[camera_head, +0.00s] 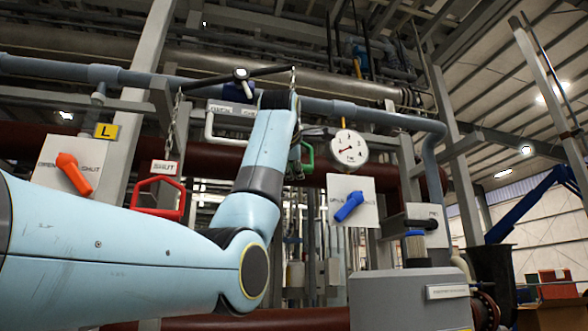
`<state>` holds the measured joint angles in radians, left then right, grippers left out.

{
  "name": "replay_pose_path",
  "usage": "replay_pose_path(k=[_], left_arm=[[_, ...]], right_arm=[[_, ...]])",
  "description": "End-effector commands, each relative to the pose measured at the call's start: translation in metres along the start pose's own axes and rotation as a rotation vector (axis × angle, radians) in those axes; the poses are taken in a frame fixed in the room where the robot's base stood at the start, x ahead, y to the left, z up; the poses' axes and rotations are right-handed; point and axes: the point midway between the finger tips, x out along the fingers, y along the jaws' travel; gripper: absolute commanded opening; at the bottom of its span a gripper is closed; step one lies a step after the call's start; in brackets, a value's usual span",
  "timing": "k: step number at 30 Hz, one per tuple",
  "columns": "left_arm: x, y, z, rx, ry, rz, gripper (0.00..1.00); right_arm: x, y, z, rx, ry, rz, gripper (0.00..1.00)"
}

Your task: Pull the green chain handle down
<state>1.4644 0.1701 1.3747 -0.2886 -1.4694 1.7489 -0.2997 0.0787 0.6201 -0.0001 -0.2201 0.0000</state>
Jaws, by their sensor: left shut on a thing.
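The green chain handle (307,157) shows just right of my left wrist, below the pressure gauge's left side. Only its right part is visible; the rest is hidden behind my arm. A chain hangs from the right end of the black lever above. My left gripper (299,138) is mostly hidden behind my own wrist, with a little dark part showing at the handle. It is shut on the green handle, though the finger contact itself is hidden. My right gripper is not in view.
A red chain handle (158,196) marked SHUT hangs at left. An orange-knob panel (52,178), a round gauge (349,147) and a blue-knob panel (364,190) surround the arm. A grey cabinet (405,300) stands lower right.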

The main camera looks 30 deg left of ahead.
Motion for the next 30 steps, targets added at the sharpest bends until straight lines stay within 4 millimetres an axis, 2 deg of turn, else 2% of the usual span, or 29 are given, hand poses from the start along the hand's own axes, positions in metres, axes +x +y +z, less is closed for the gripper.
replay_pose_path(k=[4,8,18,21,24,30], left_arm=[[0.002,-0.012,-0.001,-0.002,0.0,-0.001,0.0],[0.007,-0.035,-0.002,-0.001,0.0,-0.004,0.0],[0.022,-0.118,-0.008,0.0,0.001,-0.007,0.0],[0.026,-0.138,-0.01,-0.001,0.001,-0.007,0.0],[0.028,-0.146,-0.011,-0.001,0.001,-0.007,0.0],[0.028,-0.146,-0.01,0.0,0.001,-0.012,0.0]], right_arm=[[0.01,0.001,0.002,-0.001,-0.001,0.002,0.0],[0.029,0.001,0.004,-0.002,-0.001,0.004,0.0],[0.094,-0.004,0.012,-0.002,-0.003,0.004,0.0],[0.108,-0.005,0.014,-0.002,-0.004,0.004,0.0],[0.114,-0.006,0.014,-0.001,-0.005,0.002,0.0],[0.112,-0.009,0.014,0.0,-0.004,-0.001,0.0]])
